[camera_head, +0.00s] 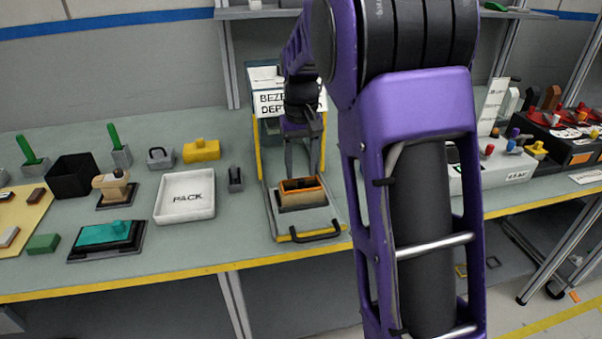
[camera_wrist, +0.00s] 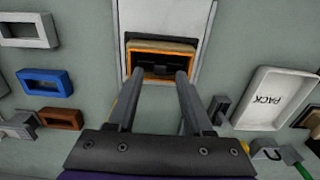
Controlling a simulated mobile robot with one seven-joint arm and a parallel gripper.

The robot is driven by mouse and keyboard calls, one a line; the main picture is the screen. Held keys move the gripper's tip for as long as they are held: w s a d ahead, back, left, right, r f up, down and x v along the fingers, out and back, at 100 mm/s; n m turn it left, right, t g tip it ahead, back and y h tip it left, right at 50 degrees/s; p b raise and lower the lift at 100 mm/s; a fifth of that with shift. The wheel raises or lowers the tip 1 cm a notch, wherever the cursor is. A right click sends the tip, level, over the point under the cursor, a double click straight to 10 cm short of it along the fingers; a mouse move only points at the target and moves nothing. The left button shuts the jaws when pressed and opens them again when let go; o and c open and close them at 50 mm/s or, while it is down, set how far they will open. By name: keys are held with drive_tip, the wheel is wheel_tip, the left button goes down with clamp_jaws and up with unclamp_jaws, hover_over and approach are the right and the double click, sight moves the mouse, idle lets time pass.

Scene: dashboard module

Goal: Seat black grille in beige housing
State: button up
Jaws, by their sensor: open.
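The beige housing (camera_head: 303,205) has an orange rim around its top and sits upright on the grey plate of a fixture. In the wrist view the housing (camera_wrist: 160,45) lies beyond my fingertips, with a dark opening inside the orange rim. A dark shape (camera_wrist: 158,70) shows within that opening. I cannot tell whether it is the black grille, or how deep it sits. My gripper (camera_wrist: 156,77) is open, its two fingers apart over the near side of the housing, with nothing seen gripped between them. In the head view the fingertips are hard to make out.
The fixture has a black front handle (camera_head: 316,233), yellow posts and a lettered sign (camera_head: 268,101). A white PACK tray (camera_head: 185,212) and a small dark slotted block (camera_head: 236,180) stand to its left. Blue (camera_wrist: 45,83) and brown (camera_wrist: 60,119) frames lie left in the wrist view.

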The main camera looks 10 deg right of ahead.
sight(301, 179)
wheel_tip(301, 179, up, 10)
drive_tip(key=p, duration=0.1)
drive_tip(key=shift+f+p, duration=0.25)
drive_tip(key=shift+p, duration=0.05)
